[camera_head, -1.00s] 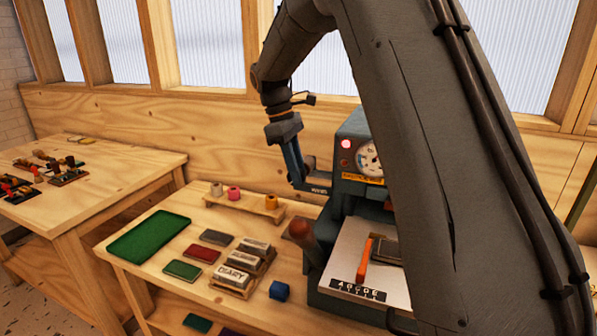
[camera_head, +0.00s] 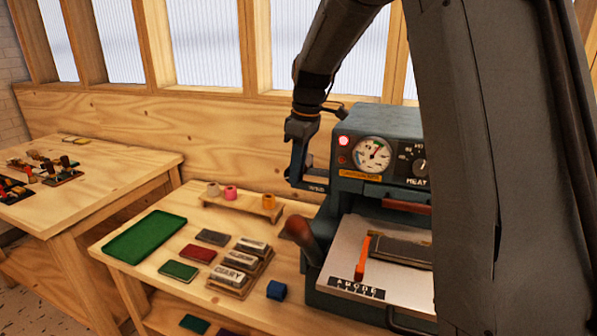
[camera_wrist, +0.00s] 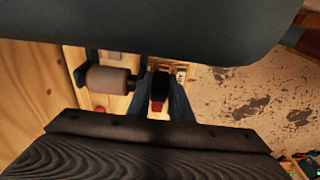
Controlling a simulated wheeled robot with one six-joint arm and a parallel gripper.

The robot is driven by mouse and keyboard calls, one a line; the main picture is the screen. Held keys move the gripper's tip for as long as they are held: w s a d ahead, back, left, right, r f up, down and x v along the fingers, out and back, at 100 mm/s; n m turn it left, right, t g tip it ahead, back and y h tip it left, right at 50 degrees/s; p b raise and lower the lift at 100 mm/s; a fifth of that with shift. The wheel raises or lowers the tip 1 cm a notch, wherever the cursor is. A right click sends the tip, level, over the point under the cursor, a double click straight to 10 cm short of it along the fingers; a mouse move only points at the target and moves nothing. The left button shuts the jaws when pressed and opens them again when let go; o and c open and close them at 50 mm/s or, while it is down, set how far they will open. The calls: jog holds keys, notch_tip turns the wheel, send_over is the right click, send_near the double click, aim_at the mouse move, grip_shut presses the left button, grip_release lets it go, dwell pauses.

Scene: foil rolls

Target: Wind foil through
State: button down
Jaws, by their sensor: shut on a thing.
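The teal press (camera_head: 385,122) stands on the bench with a gauge and a small plate lettered WIND (camera_head: 316,188) at its left side. My gripper (camera_head: 300,180) points down at that side, just above the plate. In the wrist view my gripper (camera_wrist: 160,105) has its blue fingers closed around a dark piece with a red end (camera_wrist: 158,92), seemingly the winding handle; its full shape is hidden. A pale pinkish foil roll (camera_wrist: 108,80) on a dark spindle lies just left of the fingers in the wrist view. The foil's path through the press is not visible.
A wooden rack (camera_head: 240,205) holds small coloured spools behind a green tray (camera_head: 147,237) and several stamp blocks. A brown-knobbed lever (camera_head: 303,236) stands at the press's front left. An orange bar (camera_head: 362,258) sits on its pale bed. Another table (camera_head: 100,190) is at left.

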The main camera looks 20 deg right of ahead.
jog(key=c, duration=1.6)
grip_release()
jog(key=shift+r, duration=0.1)
jog(key=shift+s+d+r+b, duration=0.15)
jog(key=shift+r+b, duration=0.25)
jog(key=shift+r, duration=0.9)
jog(key=shift+s+d+r+b, duration=0.1)
jog(key=shift+r+b, duration=0.25)
jog(key=shift+r, duration=0.9)
jog(key=shift+s+d+r+b, duration=0.15)
jog(key=shift+r+b, duration=0.25)
jog(key=shift+r, duration=0.9)
jog(key=shift+o, duration=0.4)
